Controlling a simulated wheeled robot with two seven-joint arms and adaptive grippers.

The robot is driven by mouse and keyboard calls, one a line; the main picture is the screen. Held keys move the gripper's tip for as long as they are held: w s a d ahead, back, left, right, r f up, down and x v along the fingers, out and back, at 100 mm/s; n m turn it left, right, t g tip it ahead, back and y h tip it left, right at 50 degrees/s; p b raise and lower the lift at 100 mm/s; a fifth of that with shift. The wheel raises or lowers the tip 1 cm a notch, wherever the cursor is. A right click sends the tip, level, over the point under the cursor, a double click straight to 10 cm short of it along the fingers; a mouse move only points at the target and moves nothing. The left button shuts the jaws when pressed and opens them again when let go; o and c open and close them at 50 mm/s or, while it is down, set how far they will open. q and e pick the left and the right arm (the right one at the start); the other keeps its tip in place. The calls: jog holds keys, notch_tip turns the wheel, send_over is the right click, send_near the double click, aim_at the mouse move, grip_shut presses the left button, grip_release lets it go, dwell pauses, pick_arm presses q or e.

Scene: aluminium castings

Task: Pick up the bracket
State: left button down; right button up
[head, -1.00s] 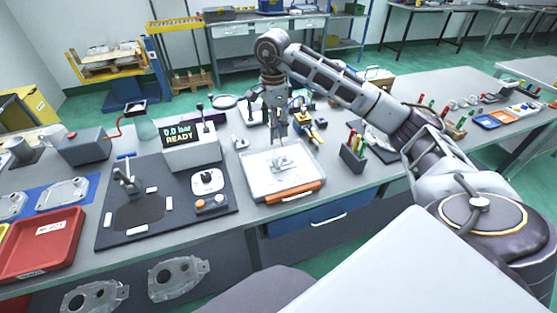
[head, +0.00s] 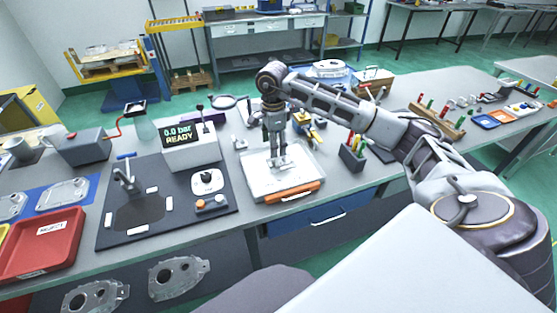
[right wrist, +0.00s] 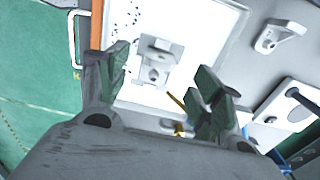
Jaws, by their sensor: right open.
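The bracket (right wrist: 155,64) is a small pale grey casting with a hole. It lies on the white surface of a shallow tray (right wrist: 205,30) in the right wrist view. The tray (head: 312,178), with an orange strip along its front edge, also shows on the bench in the head view, where my gripper largely hides the bracket. My right gripper (head: 277,163) points down just above the tray. Its two fingers stand apart in the right wrist view (right wrist: 161,68), with the bracket beyond the gap between them. Nothing is held. My left gripper is not in view.
A black pen holder (head: 352,158) stands right of the tray. A dark mat with a test station reading READY (head: 190,148) lies left. Another small casting (right wrist: 280,37) sits beside the tray. A red reject bin (head: 42,243) is far left.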

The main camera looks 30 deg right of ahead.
jog(key=shift+f, duration=0.35)
jog(key=shift+f, duration=2.75)
jog(key=c, duration=1.1)
